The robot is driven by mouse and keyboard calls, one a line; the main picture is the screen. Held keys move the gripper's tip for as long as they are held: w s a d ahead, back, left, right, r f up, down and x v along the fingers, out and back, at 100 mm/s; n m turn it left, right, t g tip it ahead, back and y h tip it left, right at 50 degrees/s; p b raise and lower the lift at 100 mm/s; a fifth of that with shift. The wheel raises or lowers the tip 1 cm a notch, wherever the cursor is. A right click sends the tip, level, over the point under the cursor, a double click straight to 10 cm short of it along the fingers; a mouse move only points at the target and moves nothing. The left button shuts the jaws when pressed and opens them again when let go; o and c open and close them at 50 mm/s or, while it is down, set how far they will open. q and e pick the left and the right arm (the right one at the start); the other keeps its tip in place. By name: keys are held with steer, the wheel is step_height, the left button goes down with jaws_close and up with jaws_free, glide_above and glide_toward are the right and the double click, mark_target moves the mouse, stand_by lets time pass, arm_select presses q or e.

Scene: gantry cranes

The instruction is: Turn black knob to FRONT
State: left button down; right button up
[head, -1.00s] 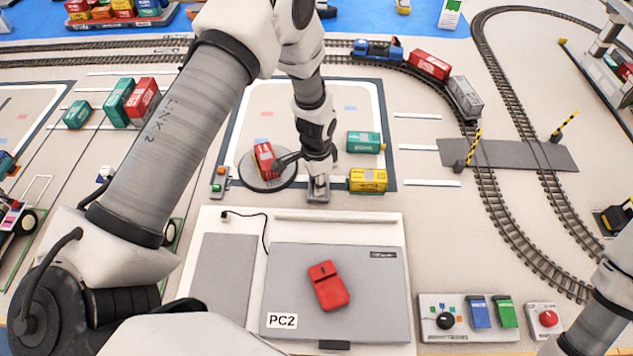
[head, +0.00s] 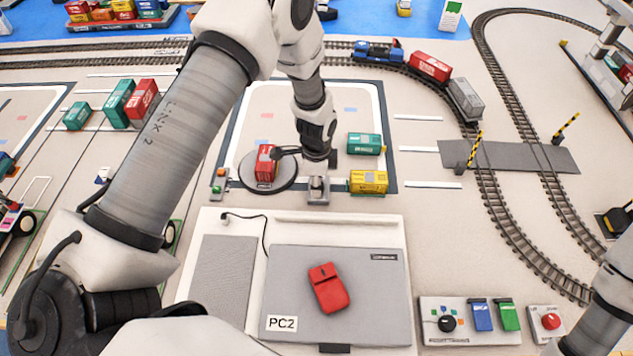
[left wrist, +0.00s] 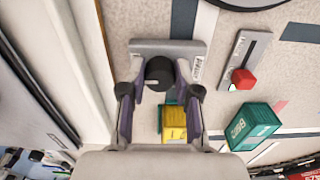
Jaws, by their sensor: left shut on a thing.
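The black knob (left wrist: 159,73) stands on a small grey plate (left wrist: 140,46) in the left wrist view. My left gripper (left wrist: 159,86) is shut on the knob, with one finger on each side of it. In the head view my left gripper (head: 317,178) reaches down to the same grey plate (head: 318,198), and the knob is hidden there. A label on the plate is too small to read. A round dark turntable (head: 285,183) with a red container (head: 265,164) on it lies just left of the plate. My right gripper is out of view.
A yellow container (head: 368,181) stands close to the right of the plate, with a green one (head: 364,143) behind it. A slotted panel with a red knob (left wrist: 243,78) is nearby. The PC2 board (head: 390,228) with a red object (head: 329,288) lies in front.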

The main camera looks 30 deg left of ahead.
arm_select(q)
steer(key=shift+s+f, duration=0.15)
steer(key=c, duration=0.8)
jaws_free()
steer(key=shift+r, duration=0.2)
step_height(320, 180, up, 12)
steer(key=shift+f, duration=0.15)
